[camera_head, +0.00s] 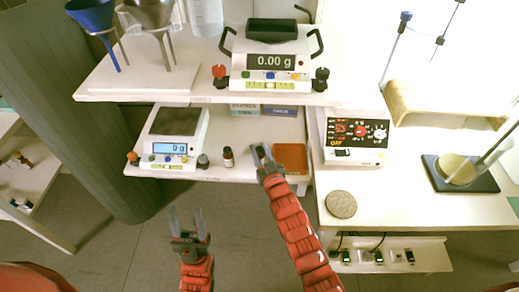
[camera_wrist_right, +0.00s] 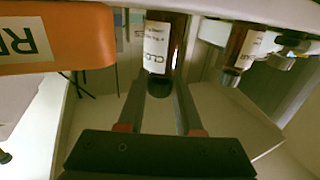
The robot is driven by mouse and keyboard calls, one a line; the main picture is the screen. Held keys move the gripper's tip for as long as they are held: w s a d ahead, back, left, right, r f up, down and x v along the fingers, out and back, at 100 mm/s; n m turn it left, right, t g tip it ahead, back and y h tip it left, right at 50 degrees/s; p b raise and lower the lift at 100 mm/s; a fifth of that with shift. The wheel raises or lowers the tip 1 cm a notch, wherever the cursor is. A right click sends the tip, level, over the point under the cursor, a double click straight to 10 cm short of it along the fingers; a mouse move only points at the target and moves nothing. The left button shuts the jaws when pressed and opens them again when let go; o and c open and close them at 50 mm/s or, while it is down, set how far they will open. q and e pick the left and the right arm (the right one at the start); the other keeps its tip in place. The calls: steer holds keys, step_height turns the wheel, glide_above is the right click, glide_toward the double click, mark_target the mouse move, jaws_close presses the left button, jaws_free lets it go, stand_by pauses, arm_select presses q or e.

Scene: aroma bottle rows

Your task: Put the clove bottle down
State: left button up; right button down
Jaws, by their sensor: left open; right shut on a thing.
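The clove bottle (camera_wrist_right: 157,45) is brown with a white label reading "CLO" and a dark cap. In the right wrist view it sits between the fingers of my right gripper (camera_wrist_right: 160,90), which is shut on it. In the head view my right gripper (camera_head: 261,154) is at the lower shelf (camera_head: 212,172), and it mostly hides the bottle. Whether the bottle touches the shelf I cannot tell. My left gripper (camera_head: 187,222) is open and empty, below and in front of the shelf.
Another small brown bottle (camera_head: 228,156) stands left of my right gripper; it also shows in the right wrist view (camera_wrist_right: 240,50). An orange-brown box (camera_head: 291,157) is close on the right. A scale (camera_head: 172,140) stands further left. The upper shelf (camera_head: 205,97) overhangs behind.

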steer(key=shift+f, duration=0.1)
steer(key=c, duration=0.6)
jaws_free()
